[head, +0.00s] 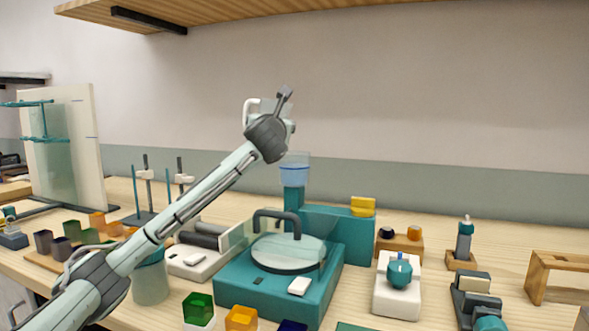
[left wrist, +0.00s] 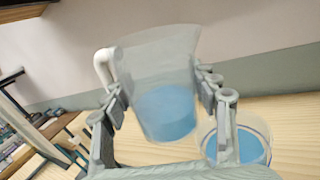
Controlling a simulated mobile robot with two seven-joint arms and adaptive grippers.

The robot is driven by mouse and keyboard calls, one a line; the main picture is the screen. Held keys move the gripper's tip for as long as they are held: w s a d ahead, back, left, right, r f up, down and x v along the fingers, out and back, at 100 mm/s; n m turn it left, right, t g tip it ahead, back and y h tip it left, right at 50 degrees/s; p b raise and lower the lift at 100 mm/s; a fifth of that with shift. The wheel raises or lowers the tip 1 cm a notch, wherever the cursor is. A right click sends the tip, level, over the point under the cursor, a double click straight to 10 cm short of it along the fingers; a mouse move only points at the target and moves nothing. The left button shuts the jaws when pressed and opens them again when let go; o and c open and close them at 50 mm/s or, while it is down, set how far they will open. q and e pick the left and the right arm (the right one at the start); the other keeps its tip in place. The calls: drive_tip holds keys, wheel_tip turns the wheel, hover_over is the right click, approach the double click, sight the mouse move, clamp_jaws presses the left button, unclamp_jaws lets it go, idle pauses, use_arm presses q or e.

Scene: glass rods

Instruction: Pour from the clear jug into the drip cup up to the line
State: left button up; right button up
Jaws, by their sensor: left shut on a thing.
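The clear jug (left wrist: 165,75) is held between the fingers of my left gripper (head: 272,122). It has a white handle and blue liquid in its lower part. In the head view the jug (head: 251,107) is mostly hidden behind the gripper, with the handle showing at left. The drip cup (head: 295,169) stands on the teal machine's column, below and slightly right of the jug. It also holds blue liquid and shows at the lower right in the left wrist view (left wrist: 252,147). No stream of liquid shows. My right gripper is out of view.
The teal machine (head: 262,285) with a round lid stands below my left arm. Coloured glass pots, a white device (head: 398,297) and a wooden stand (head: 560,272) crowd the bench. A shelf (head: 220,12) hangs above. The air around the jug is clear.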

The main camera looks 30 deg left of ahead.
use_arm(q)
drive_tip(key=shift+s, duration=0.1)
drive_tip(key=s+d+r, duration=0.2)
drive_tip(key=s+r, duration=0.1)
drive_tip(key=s, duration=0.6)
drive_tip(key=shift+s+d, duration=0.15)
drive_tip(key=shift+s, duration=0.15)
drive_tip(key=shift+f, duration=0.1)
